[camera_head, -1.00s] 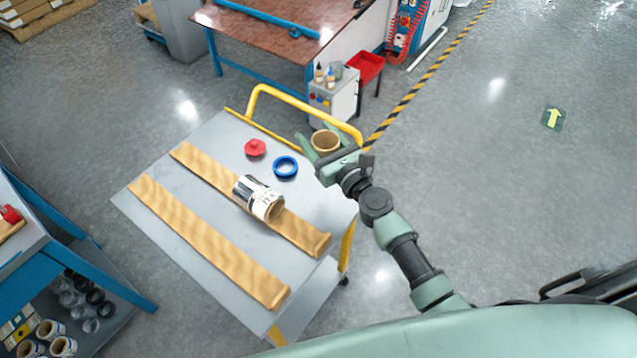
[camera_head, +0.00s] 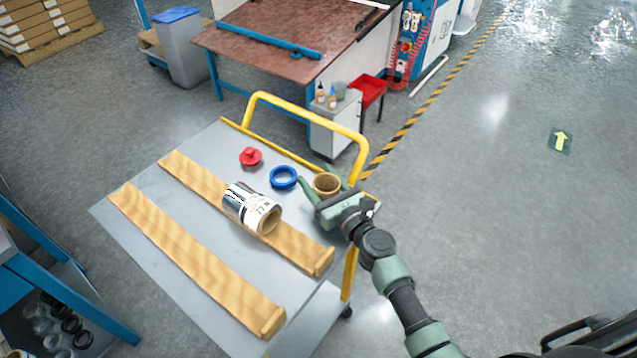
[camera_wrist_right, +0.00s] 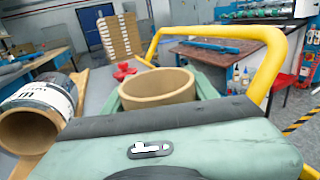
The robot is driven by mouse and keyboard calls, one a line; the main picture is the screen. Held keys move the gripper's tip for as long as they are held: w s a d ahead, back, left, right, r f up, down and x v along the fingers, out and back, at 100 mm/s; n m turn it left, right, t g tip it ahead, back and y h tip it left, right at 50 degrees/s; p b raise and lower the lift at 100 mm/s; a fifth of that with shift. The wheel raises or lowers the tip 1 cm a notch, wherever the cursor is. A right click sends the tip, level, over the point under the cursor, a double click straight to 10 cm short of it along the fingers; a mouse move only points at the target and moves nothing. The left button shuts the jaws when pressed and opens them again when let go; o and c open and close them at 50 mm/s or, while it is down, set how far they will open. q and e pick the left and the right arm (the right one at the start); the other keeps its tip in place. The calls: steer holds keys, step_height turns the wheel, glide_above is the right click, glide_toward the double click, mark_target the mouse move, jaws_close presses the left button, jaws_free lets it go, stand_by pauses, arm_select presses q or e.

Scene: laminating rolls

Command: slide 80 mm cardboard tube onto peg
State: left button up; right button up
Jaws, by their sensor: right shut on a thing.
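My right gripper (camera_head: 327,190) is shut on a short brown cardboard tube (camera_head: 326,183), held upright near the yellow-handled end of the cart. The tube's open top also shows in the right wrist view (camera_wrist_right: 157,88), between the green fingers. Its lower end is hidden by the gripper, so I cannot tell whether it touches the cart top. No peg that I can make out is in view. My left gripper is not in view.
A blue ring (camera_head: 283,178) and a red knobbed part (camera_head: 250,157) lie left of the tube. The cart's yellow handle (camera_head: 310,108) rises behind.

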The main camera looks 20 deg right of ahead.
steer(key=shift+f, duration=0.15)
steer(key=o, duration=1.3)
steer(key=shift+o, duration=0.2)
steer(key=shift+s, duration=0.15)
steer(key=b+v, duration=0.1)
steer(key=v, duration=0.7)
step_height(320, 180, up, 8)
steer(key=p, duration=0.7)
steer(key=shift+w, duration=0.35)
